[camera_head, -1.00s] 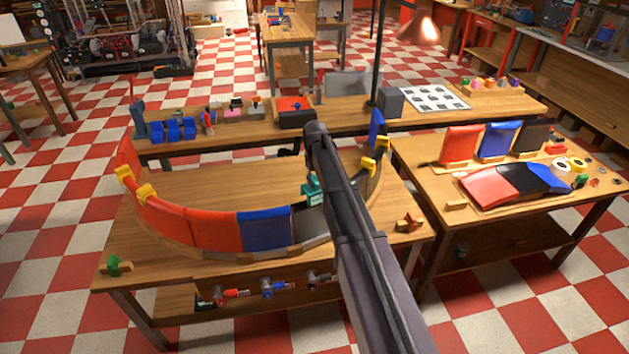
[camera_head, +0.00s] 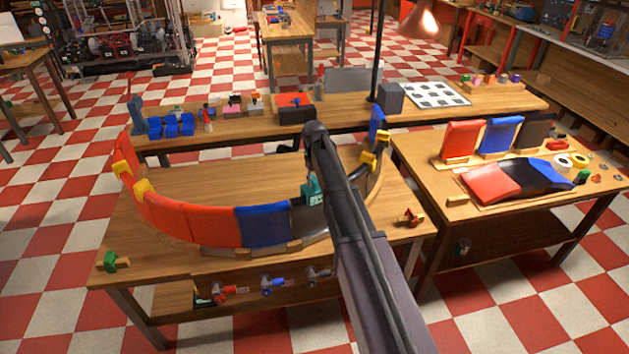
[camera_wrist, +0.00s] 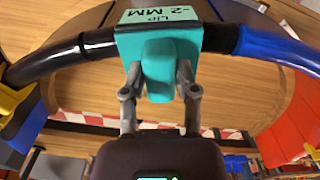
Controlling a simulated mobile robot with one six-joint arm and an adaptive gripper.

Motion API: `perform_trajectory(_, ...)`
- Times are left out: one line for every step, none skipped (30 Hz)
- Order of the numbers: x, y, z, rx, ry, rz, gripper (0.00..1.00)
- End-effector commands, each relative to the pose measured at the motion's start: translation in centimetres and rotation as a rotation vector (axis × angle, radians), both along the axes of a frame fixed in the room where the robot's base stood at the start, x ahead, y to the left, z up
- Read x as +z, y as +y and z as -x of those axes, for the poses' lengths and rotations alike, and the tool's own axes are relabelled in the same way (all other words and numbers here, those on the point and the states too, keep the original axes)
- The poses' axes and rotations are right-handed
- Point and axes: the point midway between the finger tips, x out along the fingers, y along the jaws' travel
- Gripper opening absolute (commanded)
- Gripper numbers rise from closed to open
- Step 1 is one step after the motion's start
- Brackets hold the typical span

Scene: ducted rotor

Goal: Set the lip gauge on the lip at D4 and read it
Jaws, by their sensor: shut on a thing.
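The lip gauge (camera_wrist: 160,45) is a teal block with a label that reads "Lip -2 MM" in the wrist view. My gripper (camera_wrist: 160,78) is shut on its narrow tab, one finger on each side. The gauge lies across the curved duct lip (camera_wrist: 90,45), on its black stretch beside the blue panel (camera_wrist: 265,44). I cannot tell whether it is fully seated. In the head view the teal gauge (camera_head: 313,191) shows at the dark panel (camera_head: 306,215), partly hidden by my arm. No D4 mark is legible.
Red panels (camera_head: 185,220) and a blue panel (camera_head: 262,227) continue the ring to the left. Yellow clamps (camera_head: 143,189) grip its rim. The right table (camera_head: 425,170) holds spare panels and tape rolls. The wood inside the ring is mostly clear.

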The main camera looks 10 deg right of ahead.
Motion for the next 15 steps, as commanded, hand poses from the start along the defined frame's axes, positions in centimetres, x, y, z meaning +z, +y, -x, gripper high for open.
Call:
perform_trajectory(0.00,0.02,0.01,0.000,0.000,0.000,0.00)
perform_trajectory(-0.01,0.02,0.00,0.000,0.000,0.000,0.00)
perform_trajectory(-0.03,0.03,0.00,0.000,0.000,0.000,0.00)
perform_trajectory(-0.04,0.03,0.00,0.000,0.000,0.000,0.00)
perform_trajectory(-0.06,0.08,0.01,0.001,0.000,0.000,0.00)
perform_trajectory(-0.09,0.13,0.00,0.001,0.000,0.000,0.00)
perform_trajectory(-0.12,0.14,0.00,0.002,0.000,0.000,0.00)
perform_trajectory(-0.14,0.14,0.00,0.002,0.000,0.000,0.00)
perform_trajectory(-0.18,0.13,0.00,0.002,0.000,0.000,0.00)
perform_trajectory(-0.21,0.13,0.00,0.001,0.000,0.000,0.00)
perform_trajectory(-0.24,0.13,0.00,0.001,0.000,0.000,0.00)
perform_trajectory(-0.27,0.13,0.00,0.001,0.000,0.000,0.00)
perform_trajectory(-0.30,0.13,0.00,0.001,0.000,0.000,0.00)
perform_trajectory(-0.32,0.11,0.01,0.001,0.000,0.000,0.00)
perform_trajectory(-0.36,0.11,0.01,0.001,0.000,0.000,0.00)
